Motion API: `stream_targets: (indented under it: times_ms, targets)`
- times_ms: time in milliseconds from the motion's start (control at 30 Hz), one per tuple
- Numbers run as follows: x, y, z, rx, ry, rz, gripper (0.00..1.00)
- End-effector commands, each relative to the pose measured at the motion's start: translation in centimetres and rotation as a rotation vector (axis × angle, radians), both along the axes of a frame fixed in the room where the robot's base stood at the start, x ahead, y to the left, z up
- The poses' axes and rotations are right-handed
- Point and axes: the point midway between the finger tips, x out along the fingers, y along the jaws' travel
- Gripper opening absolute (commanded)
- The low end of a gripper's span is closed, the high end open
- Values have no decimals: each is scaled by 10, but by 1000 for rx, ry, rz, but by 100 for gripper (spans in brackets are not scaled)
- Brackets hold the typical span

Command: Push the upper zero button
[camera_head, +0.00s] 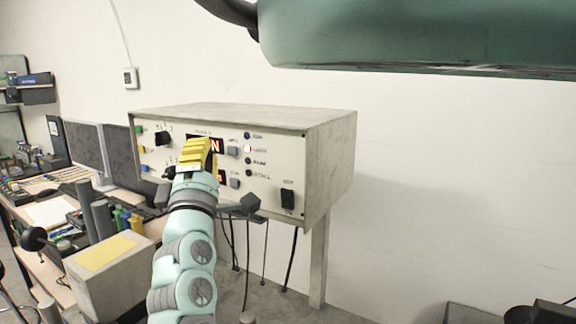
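The control box (275,170) is a pale grey box with a white front panel, held up in front of the wall. A grey square button (232,151) sits right of the upper red display (214,146), and a similar grey button (234,183) sits below it, by the lower display. The upper one looks like the upper zero button, but its label is too small to read. My gripper (200,153), yellow at its end, is in front of the panel, left of the upper button. It covers much of both displays. Contact and finger opening cannot be made out.
The panel also has a black knob (162,138), a black rocker switch (287,199) and a column of small round indicators (248,160). Cables hang below the box. A cluttered desk with monitors (88,146) stands at left. The wall at right is clear.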

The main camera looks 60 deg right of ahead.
Motion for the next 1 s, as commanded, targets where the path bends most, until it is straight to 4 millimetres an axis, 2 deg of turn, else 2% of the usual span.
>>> stream_targets:
  times_ms: [133, 267, 1000]
  targets:
    - [-1, 16, -1, -4, -1, 2, 0]
    - [-2, 23, -1, 0, 0, -1, 0]
    - [-2, 23, 0, 0, 0, -1, 0]
